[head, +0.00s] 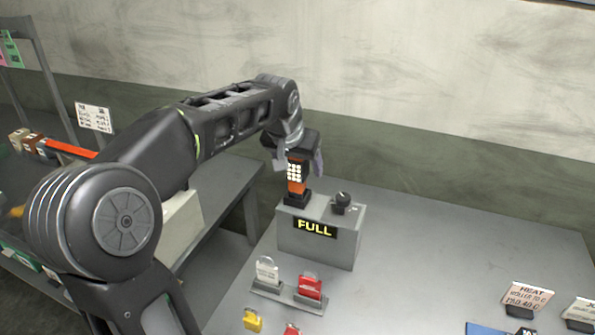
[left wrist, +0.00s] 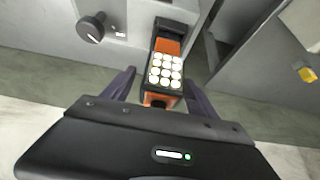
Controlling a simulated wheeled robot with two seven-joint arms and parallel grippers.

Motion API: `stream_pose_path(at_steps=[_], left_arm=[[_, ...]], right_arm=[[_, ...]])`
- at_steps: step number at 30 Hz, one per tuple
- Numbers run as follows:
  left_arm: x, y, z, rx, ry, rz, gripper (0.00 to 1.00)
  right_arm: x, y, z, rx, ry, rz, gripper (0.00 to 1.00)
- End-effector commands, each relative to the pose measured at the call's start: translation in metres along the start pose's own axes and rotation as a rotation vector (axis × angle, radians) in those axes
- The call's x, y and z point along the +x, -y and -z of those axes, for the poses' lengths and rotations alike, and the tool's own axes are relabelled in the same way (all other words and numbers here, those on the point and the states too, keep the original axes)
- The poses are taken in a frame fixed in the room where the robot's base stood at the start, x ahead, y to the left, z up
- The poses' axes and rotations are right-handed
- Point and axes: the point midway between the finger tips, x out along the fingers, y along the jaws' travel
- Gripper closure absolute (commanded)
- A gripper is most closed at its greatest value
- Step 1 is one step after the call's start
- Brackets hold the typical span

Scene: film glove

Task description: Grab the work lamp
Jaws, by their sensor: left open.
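The work lamp (head: 296,182) is orange and black with a panel of round white lights. It stands upright in a black holder on top of a grey box marked FULL (head: 300,242). In the left wrist view the lamp (left wrist: 165,68) lies between the fingers of my left gripper. My left gripper (head: 298,160) is open around the lamp's upper part, with one finger on each side. In the left wrist view a gap shows beside the lamp at the left finger; contact at the right finger is unclear. My right gripper is not in view.
A black knob (head: 342,200) sits on the box right of the lamp. White (head: 267,270) and red (head: 309,286) padlock-shaped tags stand in front. Small sign cards (head: 527,297) stand at the right. The table's middle right is clear. A wall is behind.

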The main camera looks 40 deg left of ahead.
Motion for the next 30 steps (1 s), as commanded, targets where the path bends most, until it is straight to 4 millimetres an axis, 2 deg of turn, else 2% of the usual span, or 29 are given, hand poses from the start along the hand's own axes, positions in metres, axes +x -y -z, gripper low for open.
stream_pose_path(at_steps=[17,30], left_arm=[[0.0002,0.0000,0.0000,0.000,-0.001,0.000,0.33],[0.0002,0.0000,-0.0001,0.000,-0.001,0.000,0.69]], right_arm=[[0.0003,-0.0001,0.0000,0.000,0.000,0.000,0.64],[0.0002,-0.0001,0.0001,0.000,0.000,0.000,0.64]])
